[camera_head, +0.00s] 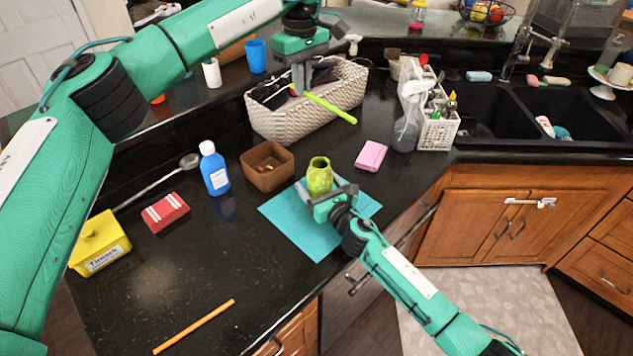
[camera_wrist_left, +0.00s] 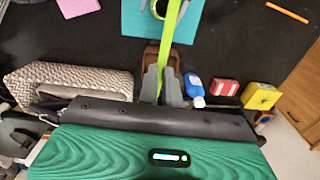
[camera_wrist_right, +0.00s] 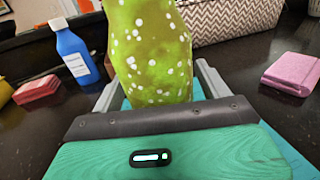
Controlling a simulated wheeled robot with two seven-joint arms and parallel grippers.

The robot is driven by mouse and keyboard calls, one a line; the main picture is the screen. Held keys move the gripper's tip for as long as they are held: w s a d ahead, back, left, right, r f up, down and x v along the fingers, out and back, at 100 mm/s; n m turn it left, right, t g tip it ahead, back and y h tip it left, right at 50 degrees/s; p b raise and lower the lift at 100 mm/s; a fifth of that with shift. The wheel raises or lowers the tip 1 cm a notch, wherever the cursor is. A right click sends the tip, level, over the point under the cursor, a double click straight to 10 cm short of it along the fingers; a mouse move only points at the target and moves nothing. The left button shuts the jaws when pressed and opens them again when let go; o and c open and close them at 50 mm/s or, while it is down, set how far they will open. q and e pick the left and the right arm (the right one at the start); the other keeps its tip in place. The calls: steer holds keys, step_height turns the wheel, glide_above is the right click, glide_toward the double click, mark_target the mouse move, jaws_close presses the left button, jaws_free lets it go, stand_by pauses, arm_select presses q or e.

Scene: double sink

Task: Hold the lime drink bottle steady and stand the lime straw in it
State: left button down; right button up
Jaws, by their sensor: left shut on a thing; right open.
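The lime drink bottle (camera_head: 319,177), green with white dots, stands upright on a teal mat (camera_head: 300,228). In the right wrist view the bottle (camera_wrist_right: 152,50) rises between the spread fingers of my right gripper (camera_wrist_right: 157,88), which is open with a gap visible on the right side. My left gripper (camera_head: 300,88) is shut on the lime straw (camera_head: 331,108), above and behind the bottle. The straw is tilted, nearly level, its free end pointing right. In the left wrist view the straw (camera_wrist_left: 173,22) runs up from the fingers (camera_wrist_left: 162,85). The straw is apart from the bottle.
A woven basket (camera_head: 290,122) lies under my left gripper. A brown box (camera_head: 267,166), blue bottle (camera_head: 214,172), red block (camera_head: 166,212) and yellow canister (camera_head: 100,243) stand left. A pink block (camera_head: 371,155) lies right. An orange stick (camera_head: 194,327) lies in front on mostly clear counter.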

steer(key=shift+w+a, duration=0.25)
steer(key=shift+w, duration=0.2)
steer(key=c, duration=1.1)
arm_select(q)
step_height(320, 180, down, 13)
stand_by(0.7)
steer(key=c, duration=1.5)
jaws_free()
step_height(320, 180, up, 12)
